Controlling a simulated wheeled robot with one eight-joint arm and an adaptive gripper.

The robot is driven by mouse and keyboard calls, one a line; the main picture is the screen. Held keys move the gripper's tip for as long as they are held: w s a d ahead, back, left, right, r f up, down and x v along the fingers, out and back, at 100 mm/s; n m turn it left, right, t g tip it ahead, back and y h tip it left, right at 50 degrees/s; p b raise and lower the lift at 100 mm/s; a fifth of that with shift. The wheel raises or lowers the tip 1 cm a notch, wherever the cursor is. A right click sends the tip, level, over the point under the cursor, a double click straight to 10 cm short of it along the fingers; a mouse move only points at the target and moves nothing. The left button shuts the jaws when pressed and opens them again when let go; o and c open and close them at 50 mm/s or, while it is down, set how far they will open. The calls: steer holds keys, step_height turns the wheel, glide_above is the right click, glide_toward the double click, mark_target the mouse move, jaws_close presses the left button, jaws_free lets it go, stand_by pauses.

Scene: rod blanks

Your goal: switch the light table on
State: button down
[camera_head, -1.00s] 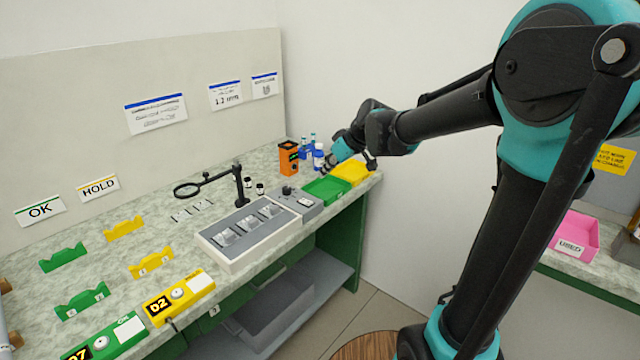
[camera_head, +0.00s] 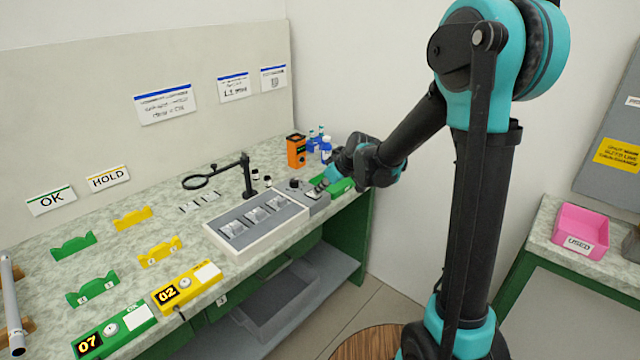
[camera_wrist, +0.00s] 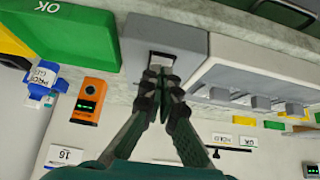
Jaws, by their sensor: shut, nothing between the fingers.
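A white-framed box with a grey top (camera_head: 258,222), seemingly the light table, stands on the bench and holds several clear pieces; its panel looks unlit. A small grey control box (camera_head: 316,204) with a dark knob adjoins its right end. In the wrist view the control box (camera_wrist: 188,40) has a pale plate or switch (camera_wrist: 161,60) in a dark recess. My gripper (camera_wrist: 163,78) is shut and empty, its tips right at that pale part. I cannot tell whether they touch it. In the head view my gripper (camera_head: 324,184) is over the control box, partly hidden by my wrist.
A green bin (camera_head: 342,187) lies just right of the control box. A magnifier on a stand (camera_head: 246,175) rises behind the light table. Yellow and green holders fill the bench's left.

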stand_by(0.3)
steer(key=shift+s+d+f, duration=0.1)
steer(key=shift+d+f, duration=0.05)
steer(key=shift+f, duration=0.4)
steer(key=shift+r, duration=0.2)
steer(key=shift+r, duration=0.65)
